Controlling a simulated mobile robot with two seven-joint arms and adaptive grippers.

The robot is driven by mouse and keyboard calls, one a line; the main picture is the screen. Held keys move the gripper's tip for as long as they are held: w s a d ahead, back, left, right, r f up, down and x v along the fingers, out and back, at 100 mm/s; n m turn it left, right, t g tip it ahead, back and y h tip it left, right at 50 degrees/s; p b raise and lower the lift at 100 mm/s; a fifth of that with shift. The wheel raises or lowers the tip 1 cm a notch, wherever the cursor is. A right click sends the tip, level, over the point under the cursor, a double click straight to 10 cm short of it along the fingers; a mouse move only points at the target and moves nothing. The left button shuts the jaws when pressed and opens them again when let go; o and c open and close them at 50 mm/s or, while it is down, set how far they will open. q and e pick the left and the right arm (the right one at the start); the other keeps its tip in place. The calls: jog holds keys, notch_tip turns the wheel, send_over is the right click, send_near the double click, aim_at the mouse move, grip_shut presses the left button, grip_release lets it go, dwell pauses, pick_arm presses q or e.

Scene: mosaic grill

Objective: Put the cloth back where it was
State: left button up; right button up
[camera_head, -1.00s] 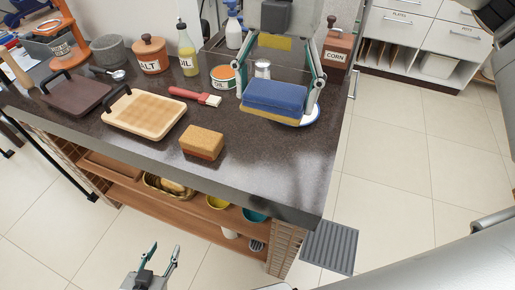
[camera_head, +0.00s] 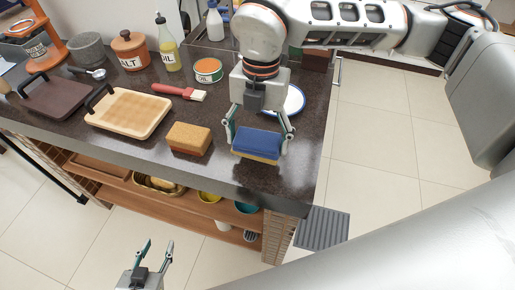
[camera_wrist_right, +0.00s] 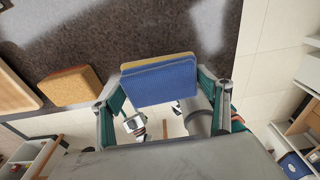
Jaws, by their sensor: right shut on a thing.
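The folded cloth (camera_head: 257,142), blue with a yellow underside, is held between the fingers of my right gripper (camera_head: 257,150), near the counter's front right corner. It also shows between the fingers in the right wrist view (camera_wrist_right: 160,82). I cannot tell how high it is above the counter. A white plate with a blue rim (camera_head: 296,101) lies behind it, partly hidden by my right wrist. My left gripper (camera_head: 157,248) is open and empty, low in front of the counter.
An orange-brown sponge-like block (camera_head: 188,138) lies left of the cloth. Beyond it are a tan board (camera_head: 130,112), a red-handled brush (camera_head: 180,92), an orange-topped tin (camera_head: 208,71) and an oil bottle (camera_head: 167,45). The dark counter (camera_head: 215,172) is bare near its front right edge.

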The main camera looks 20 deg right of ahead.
aim_at(258, 152)
notch_tip(258, 152, down, 4)
jog(key=shift+f, duration=0.2)
jog(key=shift+f, duration=0.15)
jog(key=o, duration=0.9)
jog(key=shift+o, duration=0.2)
